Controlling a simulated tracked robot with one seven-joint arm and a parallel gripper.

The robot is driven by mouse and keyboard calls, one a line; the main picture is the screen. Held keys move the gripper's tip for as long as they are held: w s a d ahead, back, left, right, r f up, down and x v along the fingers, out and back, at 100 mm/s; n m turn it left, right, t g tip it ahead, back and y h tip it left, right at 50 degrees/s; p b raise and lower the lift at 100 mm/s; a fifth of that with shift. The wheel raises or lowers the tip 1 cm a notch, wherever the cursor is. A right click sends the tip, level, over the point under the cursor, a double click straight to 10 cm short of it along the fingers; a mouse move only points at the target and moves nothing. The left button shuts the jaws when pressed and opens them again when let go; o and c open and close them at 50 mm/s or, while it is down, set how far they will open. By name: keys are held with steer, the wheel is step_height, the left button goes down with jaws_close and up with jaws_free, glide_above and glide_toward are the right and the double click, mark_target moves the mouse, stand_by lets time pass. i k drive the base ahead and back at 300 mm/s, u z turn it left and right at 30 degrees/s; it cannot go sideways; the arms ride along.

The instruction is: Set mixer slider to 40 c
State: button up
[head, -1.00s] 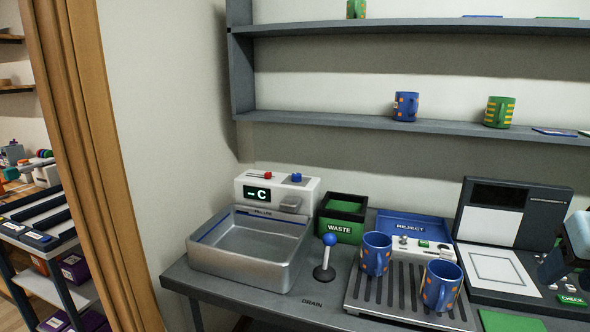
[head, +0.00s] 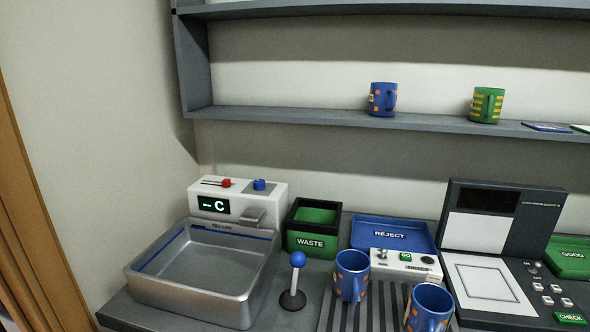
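The mixer is a white box (head: 272,207) behind the metal basin (head: 205,275). A red slider knob (head: 226,183) sits in a slot on its top, at the right end of the visible slot. A blue knob (head: 259,184) stands to its right. The dark display (head: 213,206) on the front reads a dash and "C" in pale green, with no number. A grey spout (head: 254,216) juts out over the basin. My gripper is not in view.
A blue-topped drain lever (head: 296,278) stands right of the basin. Two blue mugs (head: 351,276) (head: 429,308) stand on the slatted rack. A green waste bin (head: 312,228), blue reject tray (head: 392,234) and check station (head: 490,270) line the back. Shelves with mugs hang above.

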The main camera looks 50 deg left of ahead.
mark_target(226, 183)
steer(key=z, duration=0.55)
steer(key=k, duration=1.5)
steer(key=u, duration=1.75)
steer(key=i, duration=1)
steer(key=z, duration=0.05)
